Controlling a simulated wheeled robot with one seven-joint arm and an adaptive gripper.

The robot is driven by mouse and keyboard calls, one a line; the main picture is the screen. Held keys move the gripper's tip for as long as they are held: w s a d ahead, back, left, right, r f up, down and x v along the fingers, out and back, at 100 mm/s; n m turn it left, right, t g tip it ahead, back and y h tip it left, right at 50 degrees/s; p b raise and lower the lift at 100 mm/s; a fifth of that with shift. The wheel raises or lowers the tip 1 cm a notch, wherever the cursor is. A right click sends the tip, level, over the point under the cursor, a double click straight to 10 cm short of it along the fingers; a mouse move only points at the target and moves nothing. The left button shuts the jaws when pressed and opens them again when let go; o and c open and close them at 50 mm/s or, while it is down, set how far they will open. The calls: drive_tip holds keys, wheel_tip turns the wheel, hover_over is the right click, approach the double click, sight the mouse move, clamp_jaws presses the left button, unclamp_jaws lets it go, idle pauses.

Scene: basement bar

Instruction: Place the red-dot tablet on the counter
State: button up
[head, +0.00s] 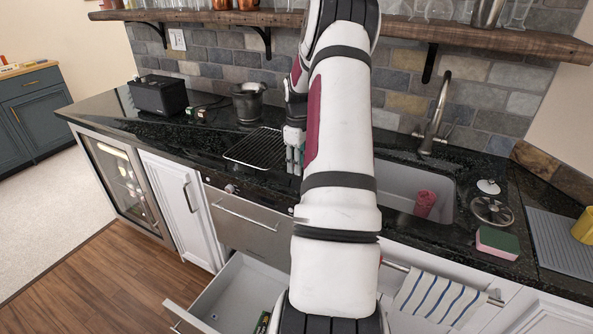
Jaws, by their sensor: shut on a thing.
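The black stone counter (215,135) runs along the wall under the tiled backsplash. My gripper (295,168) is over the counter, at the right end of the black wire rack, with its fingers pointing down. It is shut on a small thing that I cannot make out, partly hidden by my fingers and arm. I cannot pick out a red-dot tablet anywhere in the view. My arm hides the middle of the counter.
A black wire rack (258,149), a dark pot (248,104) and a black toaster (158,95) are on the left. The sink (396,181) holds a red cup (425,203). A sponge (497,243) lies right. Below, a drawer (222,290) stands open.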

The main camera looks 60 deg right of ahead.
drive_tip(key=shift+w+d, duration=0.25)
drive_tip(key=shift+w, duration=0.1)
drive_tip(key=shift+w+d+f, duration=0.1)
drive_tip(key=shift+f, duration=0.2)
drive_tip(key=shift+f+p, duration=0.3)
drive_tip(key=shift+f, duration=1.25)
drive_tip(key=shift+f, duration=0.1)
drive_tip(key=o, duration=0.8)
wheel_tip(320, 180, up, 12)
drive_tip(key=shift+r+b, duration=0.15)
drive_tip(key=shift+b, duration=0.3)
